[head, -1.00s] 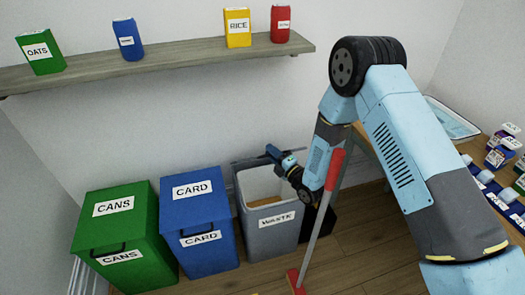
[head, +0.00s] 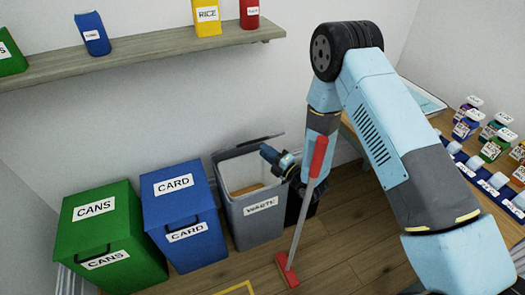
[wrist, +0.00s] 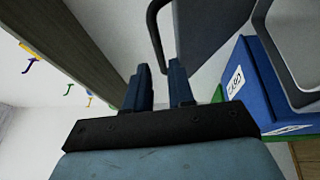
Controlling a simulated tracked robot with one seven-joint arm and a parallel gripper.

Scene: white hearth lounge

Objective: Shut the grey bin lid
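The grey bin (head: 257,224), labelled WASTE, stands at the right end of the bin row, its top open and some brown contents visible inside. Its grey lid (head: 240,148) is raised at the back by the wall, seen nearly edge-on. My gripper (head: 266,151) is at the bin's back right, near the raised lid. In the wrist view, my gripper's two dark fingers (wrist: 160,82) are apart with a gap between them. The lid (wrist: 212,35) with its dark loop handle (wrist: 156,30) is just beyond the fingertips; I cannot tell whether they touch.
Blue CARD bin (head: 186,215) and green CANS bin (head: 110,230) stand shut to the left. A red-handled broom (head: 303,222) stands in front of my arm. A shelf (head: 150,61) with packets is above. A table with jars (head: 495,150) is at right.

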